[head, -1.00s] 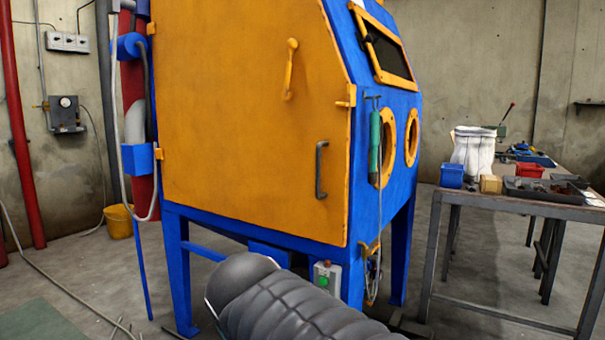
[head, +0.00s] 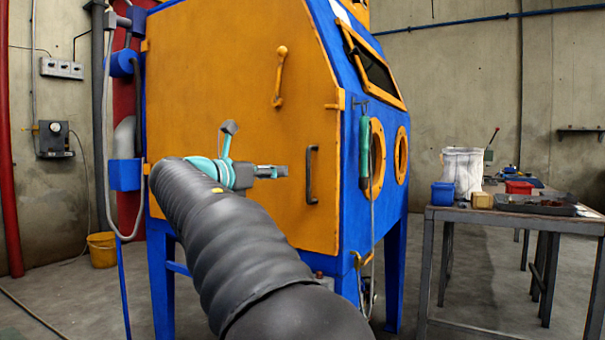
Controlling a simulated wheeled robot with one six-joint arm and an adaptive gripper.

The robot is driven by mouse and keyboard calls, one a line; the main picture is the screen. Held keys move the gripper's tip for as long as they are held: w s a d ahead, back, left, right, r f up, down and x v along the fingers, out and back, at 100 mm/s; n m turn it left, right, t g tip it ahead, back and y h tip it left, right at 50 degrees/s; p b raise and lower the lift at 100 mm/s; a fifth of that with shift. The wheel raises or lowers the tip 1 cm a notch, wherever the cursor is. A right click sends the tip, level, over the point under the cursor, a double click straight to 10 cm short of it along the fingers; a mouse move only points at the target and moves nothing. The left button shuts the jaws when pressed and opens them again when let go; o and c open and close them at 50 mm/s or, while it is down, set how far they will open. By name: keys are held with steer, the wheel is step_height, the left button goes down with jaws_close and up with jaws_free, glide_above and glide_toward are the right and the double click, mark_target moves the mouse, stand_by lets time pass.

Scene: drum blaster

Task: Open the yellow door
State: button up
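The yellow door (head: 225,110) is the large side panel of a blue cabinet and looks shut. A dark vertical bar handle (head: 311,175) is near its right edge. A yellow lever (head: 279,77) is higher up, slanting. My gripper (head: 282,171) is in front of the door, just left of the bar handle in the picture, and points right toward it. It looks apart from the handle, but the depth gap is hard to judge. The fingers are small and seen from the side, so their opening does not show. My dark arm hides the door's lower left part.
The blue cabinet (head: 350,215) stands on legs, with a green tool (head: 364,150) hanging on its front. A metal table (head: 520,219) with boxes stands at the right. A yellow bucket (head: 102,250) is at the left. Floor between cabinet and table is clear.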

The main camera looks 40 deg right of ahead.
mark_target(307, 168)
steer(key=d, duration=0.4)
steer(key=w+d, duration=0.1)
steer(key=d, duration=0.3)
steer(key=w+d, duration=0.1)
steer(key=d, duration=0.3)
steer(key=shift+w+d, duration=0.2)
steer(key=shift+d, duration=0.1)
jaws_close()
